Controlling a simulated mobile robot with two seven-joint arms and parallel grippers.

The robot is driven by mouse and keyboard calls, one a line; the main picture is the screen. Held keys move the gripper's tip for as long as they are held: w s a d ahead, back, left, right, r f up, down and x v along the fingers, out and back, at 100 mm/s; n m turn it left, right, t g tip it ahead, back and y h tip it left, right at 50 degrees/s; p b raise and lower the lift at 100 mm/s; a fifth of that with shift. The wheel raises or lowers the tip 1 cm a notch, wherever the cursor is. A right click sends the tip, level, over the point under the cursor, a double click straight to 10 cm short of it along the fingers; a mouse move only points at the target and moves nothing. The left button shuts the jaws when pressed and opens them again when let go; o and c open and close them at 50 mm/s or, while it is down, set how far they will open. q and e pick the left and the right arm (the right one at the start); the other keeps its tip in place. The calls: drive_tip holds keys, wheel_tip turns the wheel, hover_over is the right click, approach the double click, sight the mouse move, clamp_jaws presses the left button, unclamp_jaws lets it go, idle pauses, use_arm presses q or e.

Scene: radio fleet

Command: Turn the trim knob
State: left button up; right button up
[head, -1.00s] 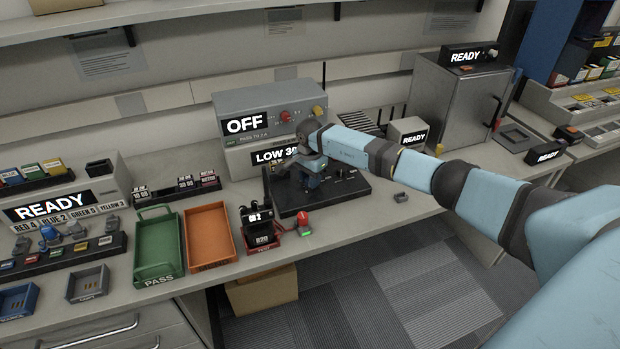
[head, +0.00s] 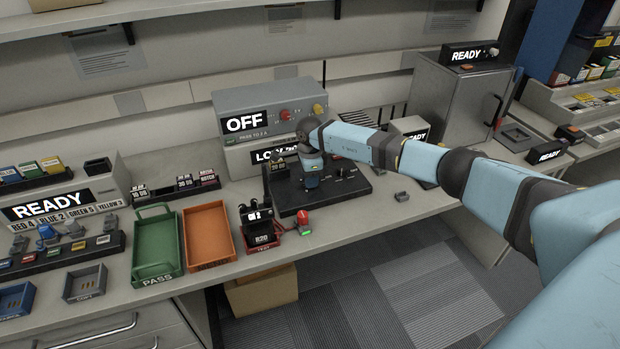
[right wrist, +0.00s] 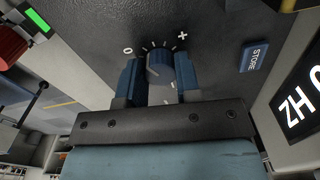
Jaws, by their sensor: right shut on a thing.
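The trim knob (right wrist: 159,68) is a dark blue-grey round knob on a black panel in the right wrist view. Tick marks ring it, with an "O" at its left and a "+" at its right. My right gripper (right wrist: 158,82) has one blue finger on each side of the knob and is shut on it. In the head view my right gripper (head: 312,182) points down at the black panel (head: 345,197), and the wrist hides the knob there. My left gripper is not in view.
A blue STORE button (right wrist: 254,56) lies right of the knob. A red-topped part (head: 303,217) and a black handheld radio (head: 257,216) stand left of the panel. A grey box reading OFF (head: 262,112) stands behind. Orange (head: 232,240) and green trays sit further left.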

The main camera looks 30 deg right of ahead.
drive_tip(key=m, duration=0.6)
drive_tip(key=shift+p, duration=0.3)
drive_tip(key=shift+m+p, duration=0.45)
drive_tip(key=shift+m, duration=2.05)
drive_tip(key=o, duration=0.9)
drive_tip(key=shift+r, duration=0.1)
wheel_tip(320, 180, up, 14)
drive_tip(key=shift+f, duration=0.2)
drive_tip(key=shift+s+f, duration=0.1)
